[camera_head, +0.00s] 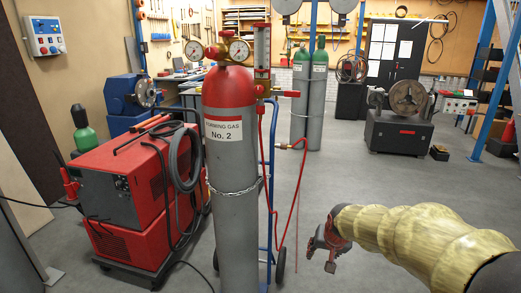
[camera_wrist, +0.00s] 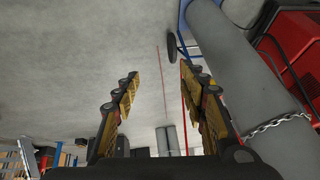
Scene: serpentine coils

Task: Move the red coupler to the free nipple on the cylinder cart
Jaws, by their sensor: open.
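The cylinder cart carries a grey gas cylinder (camera_head: 232,215) with a red shoulder, labelled No. 2, chained to a blue frame (camera_head: 270,135). A red hose (camera_head: 301,185) hangs in a loop at the cart's right side. Small fittings (camera_head: 284,146) stick out right at the hose's upper end; I cannot tell which is the coupler and which the free nipple. My gripper (camera_head: 325,257) is right of the cart and lower than those fittings, apart from it. In the wrist view my gripper (camera_wrist: 160,76) is open and empty, with the cylinder (camera_wrist: 240,65) at right.
A red welding machine (camera_head: 125,190) with coiled black cables stands left of the cylinder. A cart wheel (camera_head: 281,262) is near the floor. Green-topped cylinders (camera_head: 308,100) and a lathe-like machine (camera_head: 400,128) stand behind.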

